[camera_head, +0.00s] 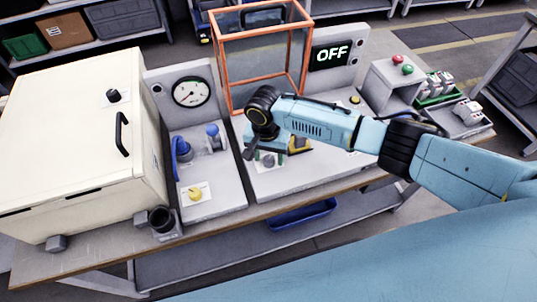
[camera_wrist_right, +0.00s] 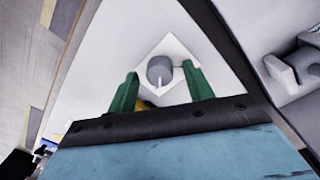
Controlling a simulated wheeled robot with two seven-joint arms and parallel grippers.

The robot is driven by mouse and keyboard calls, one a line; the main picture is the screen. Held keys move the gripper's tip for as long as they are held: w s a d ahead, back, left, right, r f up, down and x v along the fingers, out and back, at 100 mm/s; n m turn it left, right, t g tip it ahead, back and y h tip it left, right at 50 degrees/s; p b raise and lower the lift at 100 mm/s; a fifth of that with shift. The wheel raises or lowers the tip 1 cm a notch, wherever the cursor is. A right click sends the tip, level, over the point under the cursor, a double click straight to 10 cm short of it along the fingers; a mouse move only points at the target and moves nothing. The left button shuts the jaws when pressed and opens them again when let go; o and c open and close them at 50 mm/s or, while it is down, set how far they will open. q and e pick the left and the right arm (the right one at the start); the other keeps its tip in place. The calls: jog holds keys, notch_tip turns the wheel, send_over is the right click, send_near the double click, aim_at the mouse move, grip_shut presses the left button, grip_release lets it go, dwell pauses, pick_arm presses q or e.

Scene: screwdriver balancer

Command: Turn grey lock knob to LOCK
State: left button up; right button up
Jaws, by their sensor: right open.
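The grey lock knob (camera_wrist_right: 160,69) is a round grey knob on a white square plate (camera_wrist_right: 178,45) in the right wrist view. In the head view the knob (camera_head: 268,160) shows small, under my right wrist, on the grey panel of the middle station. My right gripper (camera_wrist_right: 160,75) is open. Its two green fingers stand on either side of the knob, with a visible gap on each side. I cannot read any LOCK mark on the plate. My left gripper is in neither view.
An orange-framed clear box (camera_head: 228,71) stands behind the knob, with a display reading OFF (camera_head: 332,54). A gauge (camera_head: 191,92), blue valve handle (camera_head: 181,148) and yellow knob (camera_head: 195,193) are to the left. A cream cabinet (camera_head: 75,125) stands at far left.

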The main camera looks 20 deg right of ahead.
jog(key=c, duration=1)
jog(key=shift+o, duration=0.2)
jog(key=n+p, duration=0.2)
jog(key=p, duration=0.1)
jog(key=shift+s+r+p, duration=0.1)
jog(key=shift+r+p, duration=0.1)
jog(key=shift+p, duration=0.15)
jog(key=n+p, duration=0.2)
jog(key=n, duration=0.1)
jog(key=n+p, duration=0.1)
jog(key=n, duration=0.2)
jog(key=shift+f+n, duration=0.1)
jog(key=shift+n, duration=0.2)
jog(key=n+p, duration=0.1)
jog(key=n, duration=0.1)
jog(key=shift+n+t, duration=0.3)
jog(key=shift+n, duration=0.1)
jog(key=n+p, duration=0.1)
jog(key=n, duration=0.2)
jog(key=shift+n, duration=1.7)
